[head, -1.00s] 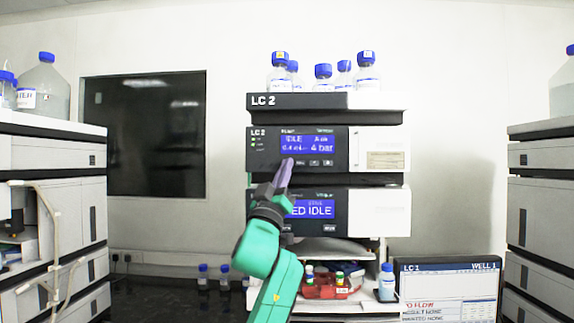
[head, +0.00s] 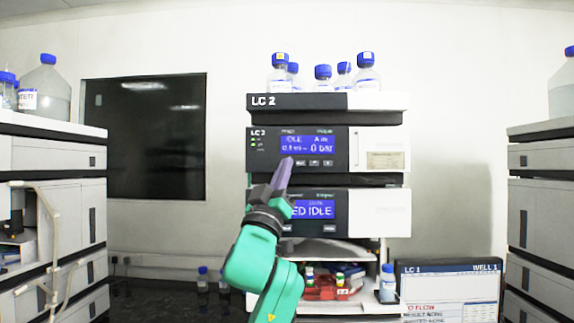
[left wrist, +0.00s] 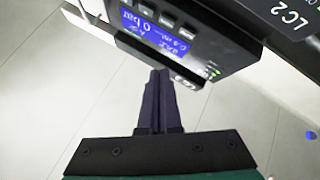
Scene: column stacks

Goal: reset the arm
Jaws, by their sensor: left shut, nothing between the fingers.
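My left arm rises from the bottom of the head view, and my left gripper (head: 284,176) is shut and empty. That module's blue screen (head: 307,145) reads 0 bar. In the left wrist view the shut fingers (left wrist: 158,82) point toward the same module's front, with its screen (left wrist: 155,33) at the top. I cannot tell whether the tips touch it. My right gripper is not in view.
The lower module's screen (head: 311,209) reads IDLE, partly hidden by my gripper. Blue-capped bottles (head: 323,78) stand on the stack. Below are a red tray (head: 333,289) with vials and a monitor (head: 449,290). More stacks flank left (head: 70,190) and right (head: 541,190).

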